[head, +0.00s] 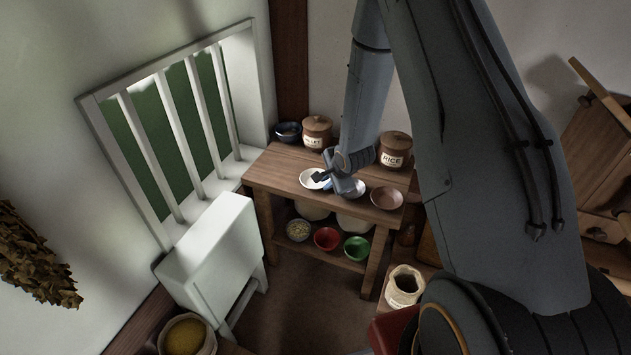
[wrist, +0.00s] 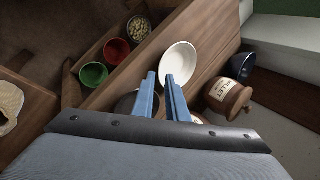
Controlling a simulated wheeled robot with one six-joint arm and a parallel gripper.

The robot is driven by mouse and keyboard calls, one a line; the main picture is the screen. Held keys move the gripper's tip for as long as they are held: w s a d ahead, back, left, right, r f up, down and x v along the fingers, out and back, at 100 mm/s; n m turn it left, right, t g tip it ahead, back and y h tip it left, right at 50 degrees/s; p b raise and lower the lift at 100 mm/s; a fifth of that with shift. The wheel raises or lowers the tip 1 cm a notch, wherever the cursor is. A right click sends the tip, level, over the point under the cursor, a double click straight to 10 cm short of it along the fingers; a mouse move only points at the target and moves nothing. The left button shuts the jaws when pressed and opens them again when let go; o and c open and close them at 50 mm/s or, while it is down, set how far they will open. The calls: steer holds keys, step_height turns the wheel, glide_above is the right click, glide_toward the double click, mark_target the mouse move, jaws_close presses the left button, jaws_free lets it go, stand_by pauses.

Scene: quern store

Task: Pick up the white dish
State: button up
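The white dish (head: 311,179) stands on the upper board of the wooden table, at its front left in the head view. In the wrist view the white dish (wrist: 180,61) lies just beyond my fingertips and looks empty. My gripper (head: 323,181) is over the dish's right side in the head view. In the wrist view my gripper (wrist: 161,77) shows two blue fingers apart with nothing between them. The right fingertip overlaps the dish's near rim in the picture; I cannot tell whether they touch.
On the table (head: 272,172) are a brown-pink bowl (head: 387,198), a dark blue bowl (head: 288,131), a millet jar (head: 317,132) and a rice jar (head: 396,150). Red (head: 327,238) and green (head: 357,248) bowls stand on the lower shelf. A white cabinet (head: 212,258) stands left.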

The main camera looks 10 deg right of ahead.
steer(key=shift+p+x, duration=0.65)
steer(key=shift+x, duration=2.15)
jaws_close()
